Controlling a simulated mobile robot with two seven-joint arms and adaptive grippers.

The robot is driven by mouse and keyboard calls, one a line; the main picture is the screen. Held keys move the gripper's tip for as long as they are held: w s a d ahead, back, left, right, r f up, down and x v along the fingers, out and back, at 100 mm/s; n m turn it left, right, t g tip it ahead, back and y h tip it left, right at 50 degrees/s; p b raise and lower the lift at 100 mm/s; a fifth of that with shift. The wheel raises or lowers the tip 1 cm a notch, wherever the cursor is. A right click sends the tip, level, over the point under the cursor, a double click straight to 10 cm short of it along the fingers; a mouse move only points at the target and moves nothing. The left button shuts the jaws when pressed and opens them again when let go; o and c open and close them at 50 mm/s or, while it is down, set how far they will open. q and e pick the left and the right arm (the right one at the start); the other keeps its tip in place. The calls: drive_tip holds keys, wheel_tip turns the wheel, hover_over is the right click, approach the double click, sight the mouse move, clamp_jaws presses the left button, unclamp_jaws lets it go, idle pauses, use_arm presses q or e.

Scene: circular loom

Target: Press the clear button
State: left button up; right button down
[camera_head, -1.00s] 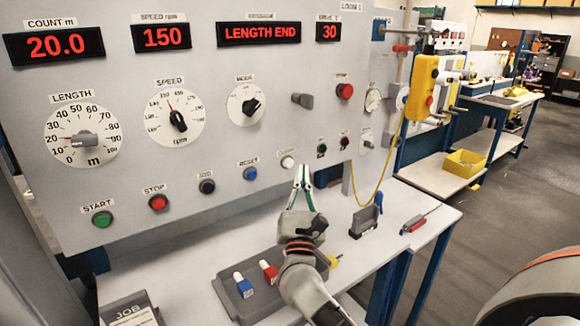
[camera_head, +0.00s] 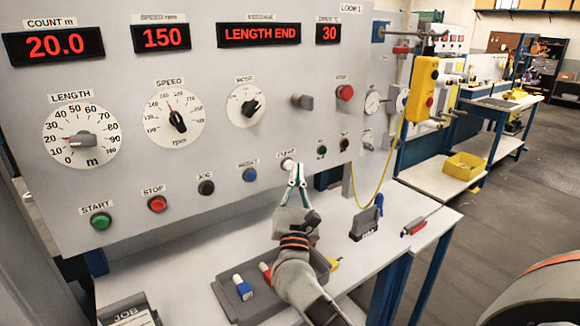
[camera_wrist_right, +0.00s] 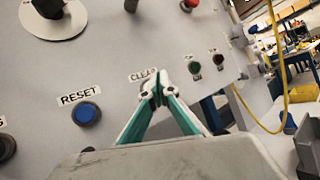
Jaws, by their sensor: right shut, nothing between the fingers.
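The clear button (camera_head: 287,165) is a small white button under a "CLEAR" label on the grey panel, right of the blue reset button (camera_head: 250,174). My right gripper (camera_head: 297,171) is shut and empty. Its fingertips are right at the clear button, slightly to its right in the head view. In the right wrist view the fingertips (camera_wrist_right: 157,94) meet just below the "CLEAR" label and cover most or all of the button. I cannot tell whether they touch it. My left gripper is not in view.
The panel also bears a red stop button (camera_head: 157,204), a green start button (camera_head: 101,222), dials and red displays reading "LENGTH END". The white table (camera_head: 190,271) below holds a grey tray (camera_head: 236,298) with blue and red items. A yellow pendant (camera_head: 422,88) hangs at the right.

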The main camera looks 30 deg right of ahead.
drive_tip(key=shift+w, duration=0.15)
idle(0.7)
drive_tip(key=shift+w, duration=0.3)
drive_tip(key=shift+w+b, duration=0.4)
drive_tip(key=shift+w, duration=0.05)
idle(0.7)
drive_tip(key=shift+s, duration=0.9)
drive_tip(key=s+p, duration=0.1)
drive_tip(key=s, duration=0.4)
drive_tip(key=shift+d, duration=0.2)
idle(1.4)
